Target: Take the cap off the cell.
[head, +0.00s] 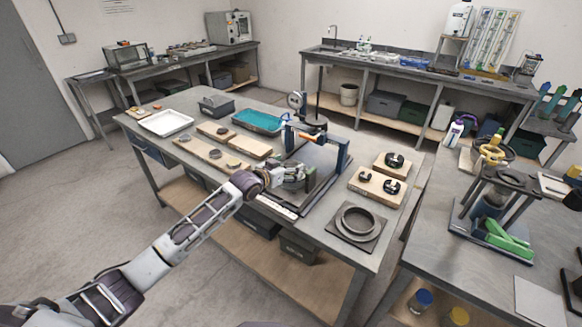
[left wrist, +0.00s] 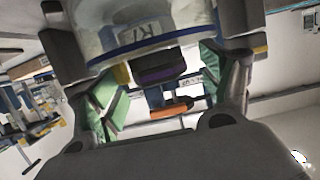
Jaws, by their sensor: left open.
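My left gripper (head: 292,177) reaches in over the front part of the lever frame (head: 342,153), which has blue uprights and stands on the middle bench. In the left wrist view the gripper (left wrist: 160,88) is open, with its green-padded fingers apart. A clear round vessel with a blue rim and a label, probably the cell (left wrist: 140,25), shows large at the top of that view. A dark purple block (left wrist: 158,70) and an orange bar (left wrist: 171,109) show between the fingers. I cannot make out the cap. Contact with the vessel cannot be told. My right gripper is not in view.
Wooden boards with black round parts (head: 394,160) and a dark plate with a ring (head: 358,223) lie right of the frame. A white tray (head: 165,122), a teal tray (head: 258,121) and more boards lie left. A dial gauge (head: 296,100) stands behind.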

